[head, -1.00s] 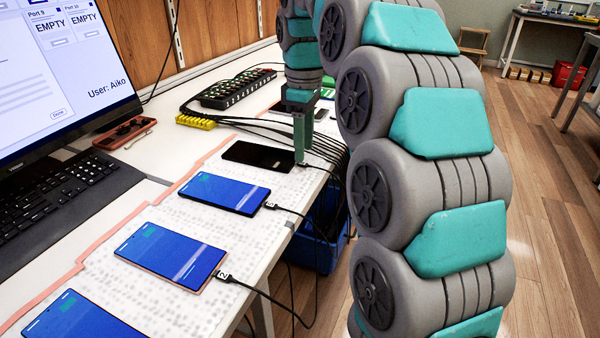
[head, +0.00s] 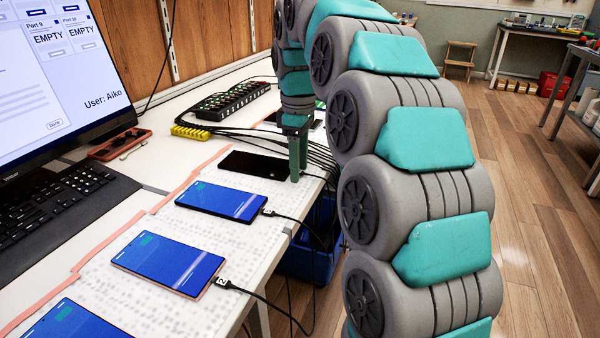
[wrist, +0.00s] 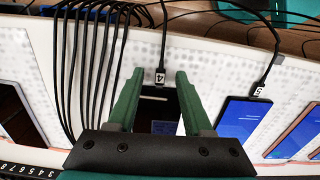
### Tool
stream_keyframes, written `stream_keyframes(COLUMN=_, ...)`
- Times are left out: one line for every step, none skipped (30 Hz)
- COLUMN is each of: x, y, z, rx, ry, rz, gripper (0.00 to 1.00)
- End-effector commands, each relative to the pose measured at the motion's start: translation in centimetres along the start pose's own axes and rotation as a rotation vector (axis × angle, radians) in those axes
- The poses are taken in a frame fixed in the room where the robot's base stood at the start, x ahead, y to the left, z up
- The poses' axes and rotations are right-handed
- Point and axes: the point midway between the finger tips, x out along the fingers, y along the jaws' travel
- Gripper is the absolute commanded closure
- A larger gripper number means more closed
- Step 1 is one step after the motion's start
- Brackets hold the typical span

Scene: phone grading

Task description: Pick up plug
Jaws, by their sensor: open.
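A black plug labelled 4 (wrist: 160,76) on a black cable shows in the wrist view at the near end of a dark phone (head: 254,165). My gripper (wrist: 160,75) is open, with one green finger on each side of the plug and a gap on both sides. The dark phone also shows between the fingers in the wrist view (wrist: 158,108). In the head view my gripper (head: 297,175) points down at the phone's right end and hides the plug. I cannot tell the exact height of the fingertips over the plug.
A blue-screened phone (head: 221,201) with another plug (head: 269,212) lies beside it, and more phones lie nearer. Several black cables (wrist: 92,60) run close by on the left in the wrist view. A blue bin (head: 312,255) stands below the table edge.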

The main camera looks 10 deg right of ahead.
Motion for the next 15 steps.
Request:
stream_keyframes(x=0.01, y=0.0, z=0.01, rx=0.0, ry=0.0, rz=0.0, gripper=0.49)
stream_keyframes(x=0.02, y=-0.01, z=0.01, rx=0.0, ry=0.0, rz=0.0, gripper=0.49)
stream_keyframes(x=0.02, y=0.0, z=0.0, rx=0.0, ry=0.0, rz=0.0, gripper=0.49)
stream_keyframes(x=0.03, y=-0.01, z=0.01, rx=0.0, ry=0.0, rz=0.0, gripper=0.49)
stream_keyframes(x=0.03, y=-0.01, z=0.01, rx=0.0, ry=0.0, rz=0.0, gripper=0.49)
stream_keyframes(x=0.03, y=-0.01, z=0.01, rx=0.0, ry=0.0, rz=-0.001, gripper=0.49)
stream_keyframes(x=0.03, y=-0.01, z=0.01, rx=0.0, ry=0.0, rz=-0.001, gripper=0.52)
stream_keyframes(x=0.03, y=-0.01, z=0.01, rx=0.0, ry=0.0, rz=-0.001, gripper=0.55)
stream_keyframes(x=0.03, y=-0.01, z=0.01, rx=0.0, ry=0.0, rz=-0.001, gripper=0.6)
stream_keyframes(x=0.03, y=-0.01, z=0.01, rx=0.0, ry=0.0, rz=-0.001, gripper=0.63)
stream_keyframes(x=0.03, y=-0.02, z=0.01, rx=0.0, ry=-0.001, rz=-0.001, gripper=0.66)
stream_keyframes(x=0.03, y=-0.02, z=0.01, rx=0.0, ry=-0.001, rz=-0.001, gripper=0.71)
stream_keyframes(x=0.03, y=-0.02, z=0.01, rx=0.0, ry=-0.001, rz=-0.001, gripper=0.74)
stream_keyframes(x=0.03, y=-0.02, z=0.01, rx=0.0, ry=-0.001, rz=-0.001, gripper=0.78)
stream_keyframes(x=0.03, y=-0.02, z=0.01, rx=0.0, ry=-0.001, rz=-0.001, gripper=0.82)
